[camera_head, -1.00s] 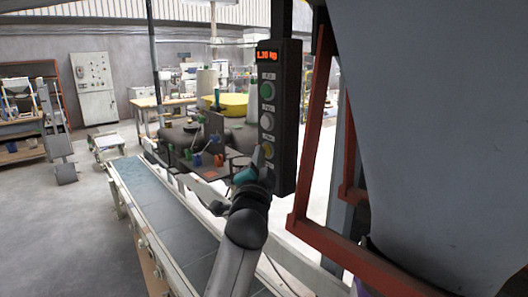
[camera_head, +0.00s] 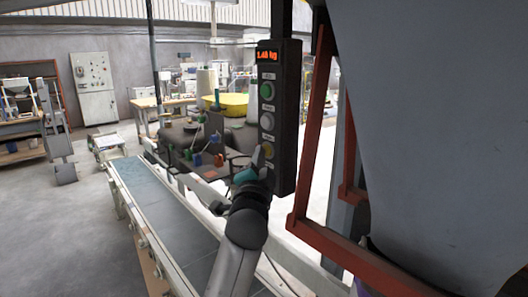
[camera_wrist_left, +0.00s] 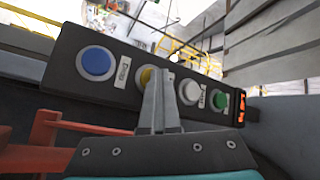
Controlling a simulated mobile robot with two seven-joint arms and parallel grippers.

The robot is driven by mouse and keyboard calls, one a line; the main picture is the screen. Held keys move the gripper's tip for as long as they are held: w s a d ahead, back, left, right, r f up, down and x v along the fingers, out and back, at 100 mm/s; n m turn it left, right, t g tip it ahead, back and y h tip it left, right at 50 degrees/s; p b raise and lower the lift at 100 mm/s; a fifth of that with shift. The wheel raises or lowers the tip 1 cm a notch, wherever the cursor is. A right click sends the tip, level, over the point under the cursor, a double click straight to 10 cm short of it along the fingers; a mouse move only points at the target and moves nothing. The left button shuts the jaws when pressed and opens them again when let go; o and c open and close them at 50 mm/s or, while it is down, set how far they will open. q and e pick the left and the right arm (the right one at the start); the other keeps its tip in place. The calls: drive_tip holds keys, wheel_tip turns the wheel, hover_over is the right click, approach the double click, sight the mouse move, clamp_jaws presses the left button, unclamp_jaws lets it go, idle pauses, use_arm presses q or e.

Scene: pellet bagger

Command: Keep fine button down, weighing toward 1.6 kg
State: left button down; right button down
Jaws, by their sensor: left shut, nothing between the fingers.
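The dark control box (camera_head: 286,120) hangs upright with a red digital display (camera_head: 268,56) on top, which seems to read about 1.4 kg; the last digit is blurred. Below it are a green button (camera_head: 267,90), a white button (camera_head: 267,121) and a yellow button (camera_head: 267,150). The left wrist view also shows a blue button (camera_wrist_left: 96,62). The labels are too small to read. My left gripper (camera_head: 260,157) is shut and empty, its fingertips at the yellow button (camera_wrist_left: 148,76), partly covering it. They appear to touch it; how deep it is pressed I cannot tell.
A large grey hopper (camera_head: 440,120) and red frame (camera_head: 299,205) stand close on the right. A conveyor belt (camera_head: 165,205) runs below on the left. A grey cabinet (camera_head: 93,85) stands far back. The floor at left is mostly clear.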

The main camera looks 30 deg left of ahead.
use_arm(q)
drive_tip(key=shift+s+a+p, duration=0.3)
drive_tip(key=shift+s+p, duration=0.2)
drive_tip(key=shift+s, duration=0.3)
drive_tip(key=s, duration=0.1)
drive_tip(key=s+a+p, duration=0.1)
drive_tip(key=s, duration=0.1)
drive_tip(key=s+a+p, duration=0.1)
drive_tip(key=shift+s, duration=0.3)
idle(0.4)
